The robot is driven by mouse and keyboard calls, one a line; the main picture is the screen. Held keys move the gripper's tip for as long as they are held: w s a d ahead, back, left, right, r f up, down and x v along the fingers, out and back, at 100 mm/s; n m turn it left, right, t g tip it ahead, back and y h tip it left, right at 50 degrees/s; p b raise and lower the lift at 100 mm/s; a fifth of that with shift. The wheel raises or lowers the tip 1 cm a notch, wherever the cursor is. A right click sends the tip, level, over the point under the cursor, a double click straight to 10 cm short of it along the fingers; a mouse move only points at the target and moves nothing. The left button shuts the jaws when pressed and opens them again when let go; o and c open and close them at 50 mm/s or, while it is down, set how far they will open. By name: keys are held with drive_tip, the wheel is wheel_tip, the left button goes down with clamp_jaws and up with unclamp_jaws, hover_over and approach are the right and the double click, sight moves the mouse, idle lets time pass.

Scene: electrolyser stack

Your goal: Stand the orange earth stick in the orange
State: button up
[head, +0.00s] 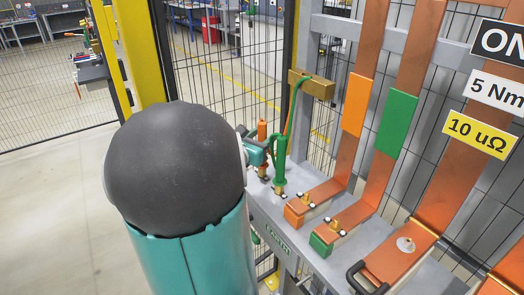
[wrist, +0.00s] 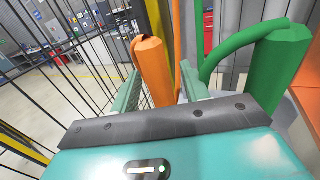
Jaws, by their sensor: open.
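The orange earth stick (head: 262,131) stands upright at the left end of the grey shelf, partly hidden by my gripper in the head view. In the wrist view the orange stick (wrist: 153,68) shows between my two pale green fingers. My gripper (head: 265,150) is open around it, with a finger on either side; the wrist view also shows my gripper (wrist: 162,82). I cannot tell whether the fingers touch it. The orange block (head: 298,211) with a brass stud lies further right on the shelf, at the foot of a copper bar with an orange patch.
A green stick (head: 280,158) stands close beside the orange one; it also shows in the wrist view (wrist: 275,65). A green block (head: 321,243) sits nearer than the orange block. A brass block (head: 311,84) holds cables behind. Copper bars (head: 432,105) rise at right. Mesh fence stands behind.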

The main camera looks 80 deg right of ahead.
clamp_jaws()
drive_tip(key=shift+r, duration=0.1)
